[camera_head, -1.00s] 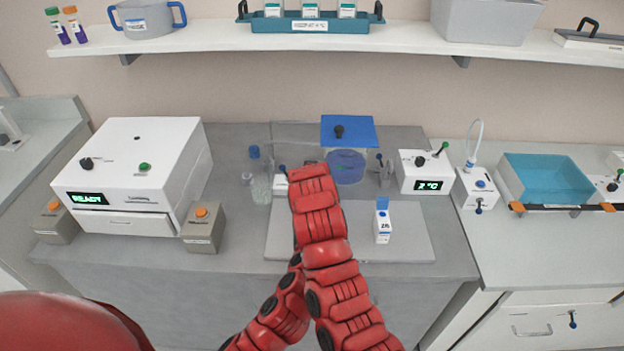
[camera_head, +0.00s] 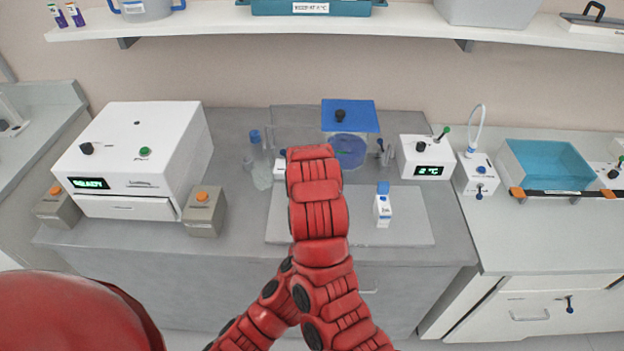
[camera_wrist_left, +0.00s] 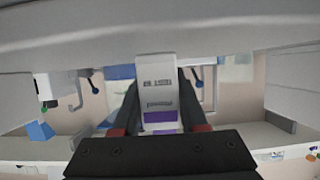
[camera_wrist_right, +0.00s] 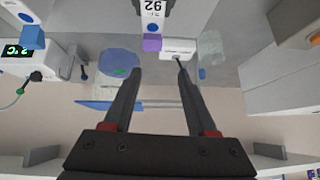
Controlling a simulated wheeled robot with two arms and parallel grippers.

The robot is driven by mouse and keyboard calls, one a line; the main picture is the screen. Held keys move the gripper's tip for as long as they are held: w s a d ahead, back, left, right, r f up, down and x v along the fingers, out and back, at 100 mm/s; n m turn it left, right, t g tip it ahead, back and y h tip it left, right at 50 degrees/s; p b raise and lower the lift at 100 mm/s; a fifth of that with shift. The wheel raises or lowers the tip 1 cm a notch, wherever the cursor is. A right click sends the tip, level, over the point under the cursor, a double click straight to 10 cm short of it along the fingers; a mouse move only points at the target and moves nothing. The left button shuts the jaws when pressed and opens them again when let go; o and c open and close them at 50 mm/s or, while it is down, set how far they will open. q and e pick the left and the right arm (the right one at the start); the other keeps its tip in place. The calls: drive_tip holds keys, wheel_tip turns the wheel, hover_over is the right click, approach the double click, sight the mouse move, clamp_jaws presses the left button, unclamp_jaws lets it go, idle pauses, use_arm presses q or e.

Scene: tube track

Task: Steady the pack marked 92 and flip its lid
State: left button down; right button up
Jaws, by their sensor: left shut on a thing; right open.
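The pack marked 92 (camera_wrist_right: 153,24) is white with a blue dot and a purple end, at the top edge of the right wrist view. It also shows in the left wrist view (camera_wrist_left: 158,88), between the fingers of my left gripper (camera_wrist_left: 158,85), which is shut on it. Whether its lid is closed I cannot tell. My right gripper (camera_wrist_right: 158,71) is open and empty, apart from the pack's purple end. In the head view my red arms hide the pack and both grippers.
A blue-capped white pack (camera_head: 383,208) stands on the grey mat (camera_head: 412,228), right of my arms. Behind are a blue-lidded vessel (camera_head: 347,150) and glassware (camera_head: 260,170). A white READY machine (camera_head: 135,150) is at left, a 2°C unit (camera_head: 427,158) at right.

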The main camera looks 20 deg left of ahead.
drive_tip(key=shift+o, duration=0.4)
drive_tip(key=shift+w+a+r+g, duration=0.15)
drive_tip(key=shift+r+g, duration=0.1)
drive_tip(key=shift+r, duration=0.1)
drive_tip(key=shift+w+a+r+g, duration=0.1)
drive_tip(key=shift+w+r+g, duration=0.05)
drive_tip(key=shift+r+g, duration=0.15)
drive_tip(key=w+f, duration=0.1)
drive_tip(key=f, duration=0.1)
drive_tip(key=w+f+g+h, duration=0.1)
drive_tip(key=f, duration=0.2)
drive_tip(key=w+f+g, duration=0.1)
drive_tip(key=f, duration=0.2)
drive_tip(key=shift+d+f+h, duration=0.15)
drive_tip(key=shift+h, duration=0.25)
drive_tip(key=shift+c, duration=0.3)
clamp_jaws()
